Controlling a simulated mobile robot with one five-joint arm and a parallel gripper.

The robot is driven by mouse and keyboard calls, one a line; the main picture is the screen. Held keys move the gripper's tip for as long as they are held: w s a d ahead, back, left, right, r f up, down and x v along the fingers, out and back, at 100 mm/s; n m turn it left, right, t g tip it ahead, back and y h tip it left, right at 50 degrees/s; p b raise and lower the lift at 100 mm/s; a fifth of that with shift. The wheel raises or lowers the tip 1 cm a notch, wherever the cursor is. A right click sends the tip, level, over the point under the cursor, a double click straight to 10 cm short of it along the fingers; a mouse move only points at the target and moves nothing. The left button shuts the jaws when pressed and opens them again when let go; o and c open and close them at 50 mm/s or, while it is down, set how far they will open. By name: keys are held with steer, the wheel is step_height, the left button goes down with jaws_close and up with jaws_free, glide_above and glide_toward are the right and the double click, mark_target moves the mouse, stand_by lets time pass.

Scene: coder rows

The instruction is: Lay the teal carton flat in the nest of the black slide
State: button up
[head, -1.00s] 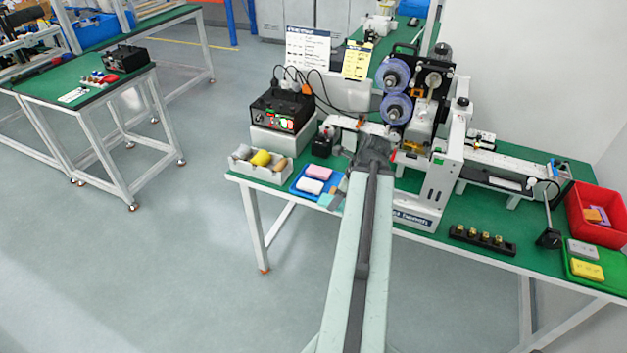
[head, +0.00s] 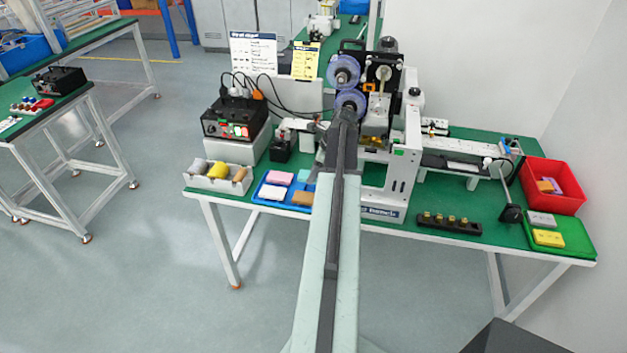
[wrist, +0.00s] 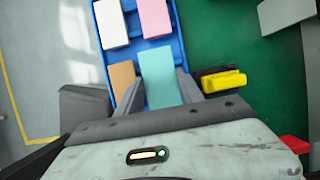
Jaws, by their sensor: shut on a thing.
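The teal carton (wrist: 159,78) is between the two fingers of my gripper (wrist: 160,90) in the wrist view, and the gripper is shut on it. The carton appears over the edge of the blue tray (wrist: 184,45); its height above the tray is hard to tell. In the head view my arm hides most of the gripper, and a small teal-grey patch (head: 319,162) shows beside it. A dark part with a yellow block (wrist: 222,80) lies right of the carton in the wrist view; I cannot tell whether it is the black slide. No nest is clearly visible.
The blue tray holds white (wrist: 111,22), pink (wrist: 154,17) and brown (wrist: 122,78) cartons. A grey bin (head: 218,178) and a black control box (head: 232,120) stand left. The reel machine (head: 392,150) stands behind and right of my arm. A black peg strip (head: 448,223) lies right.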

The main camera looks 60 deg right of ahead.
step_height(320, 180, down, 4)
steer(key=b, duration=0.3)
steer(key=shift+r, duration=0.3)
steer(key=shift+f, duration=0.25)
steer(key=o, duration=1.1)
steer(key=shift+r, duration=0.1)
steer(key=shift+o, duration=0.2)
steer(key=shift+r, duration=0.1)
steer(key=p+v, duration=1.1)
steer(key=v, duration=0.1)
steer(key=shift+r, duration=0.1)
